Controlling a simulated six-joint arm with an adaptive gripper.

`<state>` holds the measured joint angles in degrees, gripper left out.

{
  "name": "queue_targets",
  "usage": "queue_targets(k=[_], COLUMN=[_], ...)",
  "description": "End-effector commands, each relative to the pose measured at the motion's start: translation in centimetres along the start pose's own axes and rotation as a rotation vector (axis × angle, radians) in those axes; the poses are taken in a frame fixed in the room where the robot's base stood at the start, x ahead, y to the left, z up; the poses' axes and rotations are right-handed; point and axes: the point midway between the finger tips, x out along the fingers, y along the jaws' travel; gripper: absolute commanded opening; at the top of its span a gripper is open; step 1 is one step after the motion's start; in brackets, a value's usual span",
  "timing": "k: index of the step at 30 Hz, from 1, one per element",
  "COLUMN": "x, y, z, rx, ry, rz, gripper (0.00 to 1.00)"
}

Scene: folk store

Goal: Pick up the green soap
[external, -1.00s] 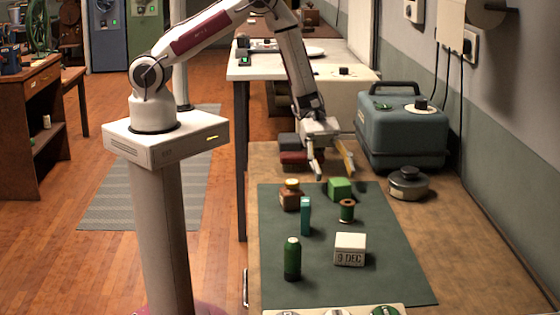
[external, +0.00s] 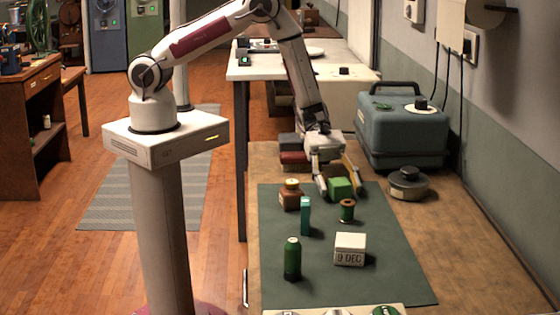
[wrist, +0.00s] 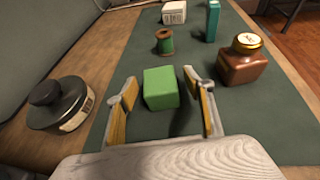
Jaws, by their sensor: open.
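The green soap (external: 340,188) is a bright green block on the dark green mat (external: 390,260), near the mat's far edge. In the wrist view the soap (wrist: 160,88) sits between the tips of my open gripper (wrist: 160,90), with a gap on each side. In the external view my gripper (external: 340,187) is low over the mat, its fingers on either side of the soap. Nothing is held.
A brown bottle with a gold cap (wrist: 242,60) stands close right of the soap in the wrist view. A thread spool (external: 347,210), teal box (external: 305,216), green bottle (external: 292,258) and date block (external: 349,249) stand nearer the camera. A dark round jar (external: 408,184) is off the mat.

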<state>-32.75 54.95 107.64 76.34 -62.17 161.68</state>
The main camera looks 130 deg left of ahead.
Motion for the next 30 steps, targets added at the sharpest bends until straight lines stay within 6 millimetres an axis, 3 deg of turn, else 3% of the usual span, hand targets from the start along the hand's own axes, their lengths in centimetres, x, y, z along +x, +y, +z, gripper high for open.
queue_targets(k=[6, 20, 25, 26, 30], x=[1.24, 1.23, 1.23, 1.23, 1.23], y=[-0.02, -0.02, -0.02, -0.03, -0.02], z=[-0.02, -0.01, 0.0, -0.01, 0.02], rx=[-0.001, -0.001, -0.001, -0.001, 0.0], ry=[-0.001, 0.0, 0.0, 0.0, -0.001], rz=[0.0, 0.0, 0.0, 0.0, 0.0], gripper=[0.52, 0.52, 0.13, 0.09, 0.09])
